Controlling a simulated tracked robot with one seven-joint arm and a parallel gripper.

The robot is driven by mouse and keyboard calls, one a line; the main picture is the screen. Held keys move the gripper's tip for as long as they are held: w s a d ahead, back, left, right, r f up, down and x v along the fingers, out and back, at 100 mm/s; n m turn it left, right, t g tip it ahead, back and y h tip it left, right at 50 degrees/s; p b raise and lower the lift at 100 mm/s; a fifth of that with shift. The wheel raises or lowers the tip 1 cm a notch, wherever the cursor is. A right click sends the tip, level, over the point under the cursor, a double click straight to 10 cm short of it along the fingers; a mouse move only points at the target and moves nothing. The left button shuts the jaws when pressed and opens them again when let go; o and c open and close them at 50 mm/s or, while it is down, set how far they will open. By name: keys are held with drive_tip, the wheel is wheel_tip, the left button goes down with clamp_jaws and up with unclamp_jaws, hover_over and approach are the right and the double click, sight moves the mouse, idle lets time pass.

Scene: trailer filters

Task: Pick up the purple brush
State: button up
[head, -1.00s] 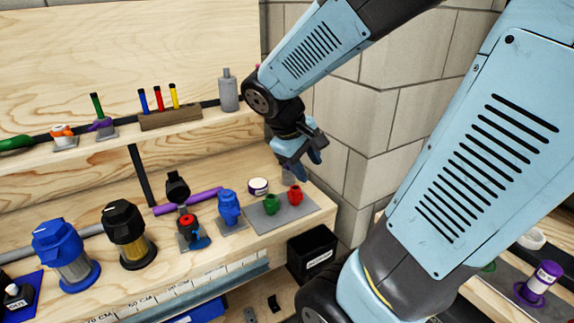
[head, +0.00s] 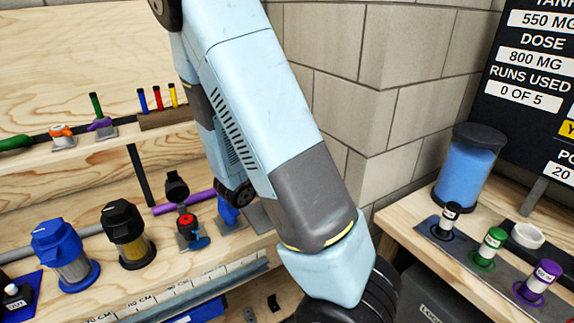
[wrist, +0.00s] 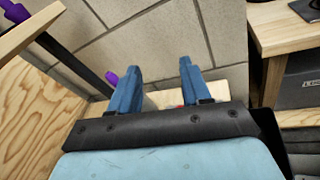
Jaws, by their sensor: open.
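I cannot tell whether both belong to the rod. My gripper (wrist: 160,78) is open, its two blue fingers spread, with nothing held between them.
A blue-topped filter (head: 62,255), a black-topped filter (head: 130,235) and a red-knobbed valve (head: 188,232) stand in front of the rod. A shelf (head: 100,140) with a dark post is above. A block wall (head: 375,100) stands behind. Several bottles stand on the right bench (head: 395,222).

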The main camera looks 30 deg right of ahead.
drive_tip(key=w+a+f+n+t+y, duration=0.1)
drive_tip(key=w+a+f+n+t, duration=0.35)
drive_tip(key=n+t, duration=0.2)
drive_tip(key=shift+n, duration=0.55)
drive_tip(key=shift+w+a+f+x, duration=0.1)
drive_tip(key=shift+x, duration=2.35)
drive_tip(key=shift+w+a+f+x, duration=0.1)
drive_tip(key=shift+w+x, duration=0.05)
drive_tip(key=shift+x, duration=2.35)
drive_tip(key=shift+w+a+f+x, duration=0.1)
drive_tip(key=shift+x, duration=2.35)
drive_tip(key=shift+c, duration=0.5)
clamp_jaws()
